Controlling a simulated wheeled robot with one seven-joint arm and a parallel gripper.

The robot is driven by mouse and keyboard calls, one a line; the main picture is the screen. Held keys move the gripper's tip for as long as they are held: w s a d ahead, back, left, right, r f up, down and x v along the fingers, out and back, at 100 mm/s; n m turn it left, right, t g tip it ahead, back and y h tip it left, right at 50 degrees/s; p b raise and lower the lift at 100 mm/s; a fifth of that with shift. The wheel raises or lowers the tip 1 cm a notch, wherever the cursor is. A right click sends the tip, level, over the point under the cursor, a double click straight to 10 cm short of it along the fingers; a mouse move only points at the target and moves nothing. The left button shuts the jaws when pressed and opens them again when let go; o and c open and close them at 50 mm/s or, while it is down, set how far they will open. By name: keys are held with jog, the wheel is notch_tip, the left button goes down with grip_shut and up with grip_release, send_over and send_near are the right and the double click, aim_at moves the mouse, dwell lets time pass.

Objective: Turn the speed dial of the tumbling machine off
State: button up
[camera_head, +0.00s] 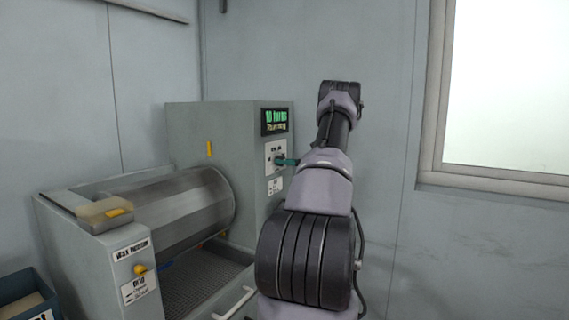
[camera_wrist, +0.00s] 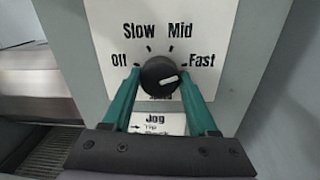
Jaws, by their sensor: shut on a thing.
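The tumbling machine (camera_head: 182,120) is a grey cabinet with a horizontal metal drum (camera_head: 190,205) on its left. Its speed dial (camera_wrist: 160,75) is a round black knob on a white plate marked Off, Slow, Mid and Fast. The knob's white mark is at its lower right, on the side of Fast. My gripper (camera_wrist: 160,78) is shut on the dial, with one green finger at each side. In the head view my gripper (camera_head: 284,161) reaches the panel from the right, and the dial is mostly hidden by it.
A lit display (camera_head: 274,121) above the dial shows green text, seemingly "10 turns". A Jog label (camera_wrist: 157,124) lies below the dial. A blue bin (camera_head: 28,296) stands at the lower left. The wall and window (camera_head: 505,90) are to the right.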

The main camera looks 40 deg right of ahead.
jog(key=shift+s+f+n+h, duration=0.1)
jog(key=shift+n+h, duration=0.3)
jog(key=shift+n, duration=6.55)
jog(key=shift+n+h, duration=0.4)
jog(key=shift+n, duration=6.55)
jog(key=o, duration=1.4)
jog(key=shift+c, duration=0.2)
